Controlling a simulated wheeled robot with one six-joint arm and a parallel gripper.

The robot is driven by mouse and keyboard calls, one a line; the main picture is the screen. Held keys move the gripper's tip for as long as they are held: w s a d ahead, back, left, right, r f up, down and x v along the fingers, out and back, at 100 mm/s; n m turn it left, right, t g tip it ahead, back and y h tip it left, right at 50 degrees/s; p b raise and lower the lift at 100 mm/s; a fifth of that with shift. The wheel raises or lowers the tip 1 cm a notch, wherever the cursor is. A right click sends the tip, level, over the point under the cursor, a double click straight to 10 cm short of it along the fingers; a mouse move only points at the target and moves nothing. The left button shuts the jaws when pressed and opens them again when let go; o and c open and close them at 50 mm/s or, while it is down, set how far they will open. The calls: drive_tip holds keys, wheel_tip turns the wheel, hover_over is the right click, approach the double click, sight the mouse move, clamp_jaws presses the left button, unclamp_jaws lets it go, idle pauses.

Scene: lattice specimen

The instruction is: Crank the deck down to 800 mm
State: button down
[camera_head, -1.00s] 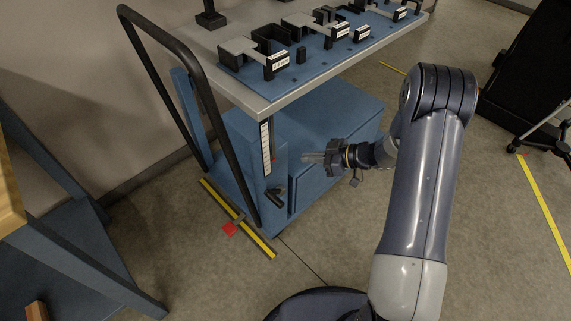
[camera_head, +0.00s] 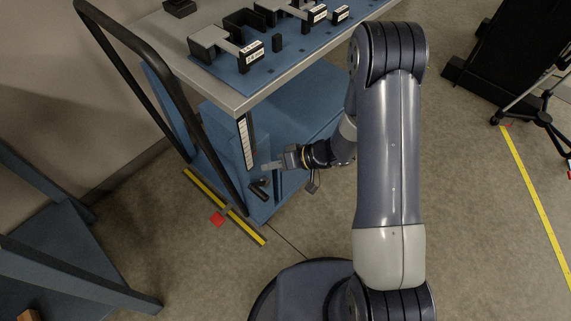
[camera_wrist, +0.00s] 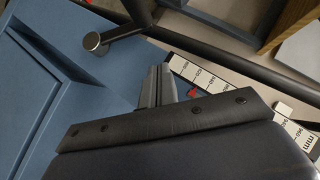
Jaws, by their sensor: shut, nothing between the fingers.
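The deck (camera_head: 243,101) is a grey-edged tabletop with a blue plate on a blue wheeled cart. A white millimetre scale (camera_head: 246,142) runs down the cart's column below the deck. It also shows in the wrist view (camera_wrist: 205,82), with a small red pointer (camera_wrist: 192,93) beside it; I cannot read the height surely. The dark crank (camera_head: 258,189) sits low on the column's face. My gripper (camera_head: 266,167) is shut and empty, just above and right of the crank, apart from the knob in the wrist view (camera_wrist: 160,70).
Labelled black and grey fixtures (camera_head: 250,50) stand on the deck. A black push handle (camera_head: 170,95) rises at the cart's left. Yellow floor strips (camera_head: 245,227) and a red floor mark (camera_head: 218,219) lie before the cart. A blue-framed bench (camera_head: 60,255) stands at left.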

sight(258, 183)
drive_tip(key=shift+s+a+f+b, duration=0.25)
drive_tip(key=shift+s+a+f, duration=0.1)
drive_tip(key=shift+a+f, duration=0.3)
drive_tip(key=shift+s+a+f+b, duration=0.25)
drive_tip(key=shift+s+a+f, duration=0.05)
drive_tip(key=shift+a+f, duration=0.35)
drive_tip(key=shift+s+a+f+b, duration=0.25)
drive_tip(key=shift+s+a+f, duration=0.1)
drive_tip(key=shift+a+f, duration=0.25)
